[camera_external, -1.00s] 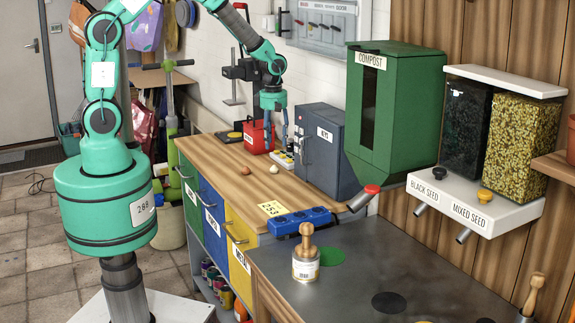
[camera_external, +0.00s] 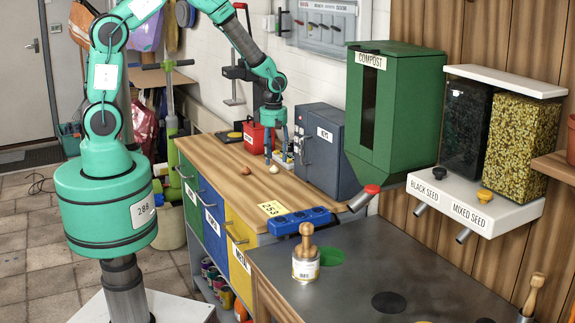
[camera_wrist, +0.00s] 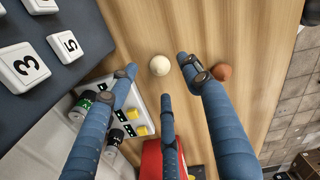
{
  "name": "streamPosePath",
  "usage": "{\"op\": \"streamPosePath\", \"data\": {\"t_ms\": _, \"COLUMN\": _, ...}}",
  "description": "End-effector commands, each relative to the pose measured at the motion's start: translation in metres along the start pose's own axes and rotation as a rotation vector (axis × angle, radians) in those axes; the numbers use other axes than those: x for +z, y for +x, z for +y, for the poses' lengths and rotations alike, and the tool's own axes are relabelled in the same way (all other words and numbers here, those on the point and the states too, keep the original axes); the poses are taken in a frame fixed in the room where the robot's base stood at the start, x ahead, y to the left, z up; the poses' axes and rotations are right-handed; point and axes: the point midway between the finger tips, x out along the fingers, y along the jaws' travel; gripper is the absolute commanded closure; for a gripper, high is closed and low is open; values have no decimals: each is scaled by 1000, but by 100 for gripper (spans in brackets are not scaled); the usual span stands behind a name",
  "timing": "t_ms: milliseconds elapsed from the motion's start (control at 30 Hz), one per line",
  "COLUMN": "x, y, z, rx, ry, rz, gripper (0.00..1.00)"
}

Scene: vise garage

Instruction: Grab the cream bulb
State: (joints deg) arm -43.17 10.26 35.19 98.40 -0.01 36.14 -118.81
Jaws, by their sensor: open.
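The cream bulb (camera_external: 273,169) lies on the wooden worktop, a small round pale thing. It also shows in the wrist view (camera_wrist: 160,65), just ahead of and between the spread blue fingertips. My gripper (camera_external: 274,152) hangs over the worktop, fingers pointing down, near the bulb. In the wrist view my gripper (camera_wrist: 158,76) is open, with three fingers apart and nothing between them. A brown bulb (camera_external: 245,171) lies to the left of the cream one. In the wrist view the brown bulb (camera_wrist: 223,72) is right beside the outside of the right finger.
A grey key cabinet (camera_external: 325,150) stands to the right at the wall. A red toolbox (camera_external: 254,136) and a white tray with yellow-capped items (camera_wrist: 140,112) are close to the fingers. A blue holder (camera_external: 300,221) lies at the worktop's front. The wood around the bulbs is clear.

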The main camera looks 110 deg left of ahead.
Motion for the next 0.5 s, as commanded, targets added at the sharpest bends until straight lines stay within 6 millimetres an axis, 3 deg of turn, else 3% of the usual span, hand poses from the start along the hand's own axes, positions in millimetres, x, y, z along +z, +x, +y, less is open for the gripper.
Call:
{"op": "streamPosePath", "data": {"t_ms": 300, "x": 0, "y": 37, "z": 1, "rx": -1, "ry": 0, "rz": 0, "gripper": 51}}
{"op": "streamPosePath", "data": {"t_ms": 500, "x": 0, "y": 43, "z": 1, "rx": 0, "ry": 0, "rz": 0, "gripper": 51}}
